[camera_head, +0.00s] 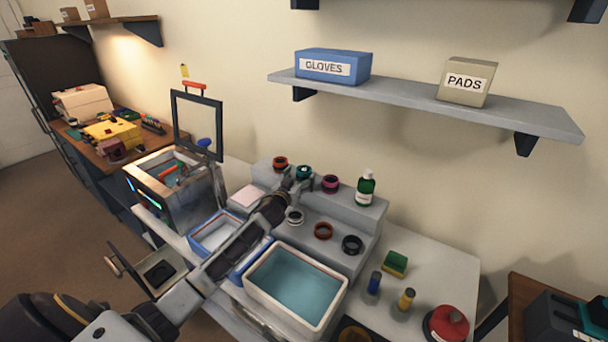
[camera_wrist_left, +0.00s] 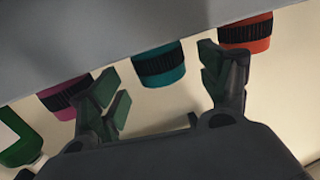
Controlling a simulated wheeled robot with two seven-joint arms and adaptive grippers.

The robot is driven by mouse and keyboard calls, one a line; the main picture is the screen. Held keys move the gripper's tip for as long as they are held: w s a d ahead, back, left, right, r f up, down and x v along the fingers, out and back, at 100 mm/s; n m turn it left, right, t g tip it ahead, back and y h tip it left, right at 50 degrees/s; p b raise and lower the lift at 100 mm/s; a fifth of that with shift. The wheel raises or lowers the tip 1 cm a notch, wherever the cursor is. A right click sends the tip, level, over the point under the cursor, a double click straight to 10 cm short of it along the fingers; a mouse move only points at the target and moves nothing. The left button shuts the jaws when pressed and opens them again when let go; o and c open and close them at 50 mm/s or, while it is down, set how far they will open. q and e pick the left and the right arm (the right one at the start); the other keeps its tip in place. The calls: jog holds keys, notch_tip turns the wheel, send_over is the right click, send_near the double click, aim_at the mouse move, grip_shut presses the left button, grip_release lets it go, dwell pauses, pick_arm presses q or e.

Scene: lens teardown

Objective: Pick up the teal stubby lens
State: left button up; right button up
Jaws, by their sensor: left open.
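The teal stubby lens (camera_head: 304,172) stands on the top step of the grey stepped stand, between a red-orange lens (camera_head: 280,163) and a magenta lens (camera_head: 330,184). My left gripper (camera_head: 290,184) is at its near side, slightly overlapping it in the head view. In the left wrist view, which looks upside down, the teal lens (camera_wrist_left: 160,66), with its black ribbed band, shows between the two spread green-padded fingers (camera_wrist_left: 166,82). The gripper is open and empty. I cannot tell whether a finger touches the lens. My right gripper is not in view.
A green bottle (camera_head: 366,189) stands at the top step's right end. A water-filled basin (camera_head: 335,315) sits in front, and an open-lidded box (camera_head: 150,197) stands left.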

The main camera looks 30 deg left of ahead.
aim_at(302, 171)
pick_arm(q)
jog(key=shift+w+a, duration=0.1)
jog(key=shift+w, duration=1.3)
jog(key=c, duration=1.2)
jog(key=shift+r, duration=5)
jog(key=shift+s+f, duration=0.1)
jog(key=shift+s, duration=0.05)
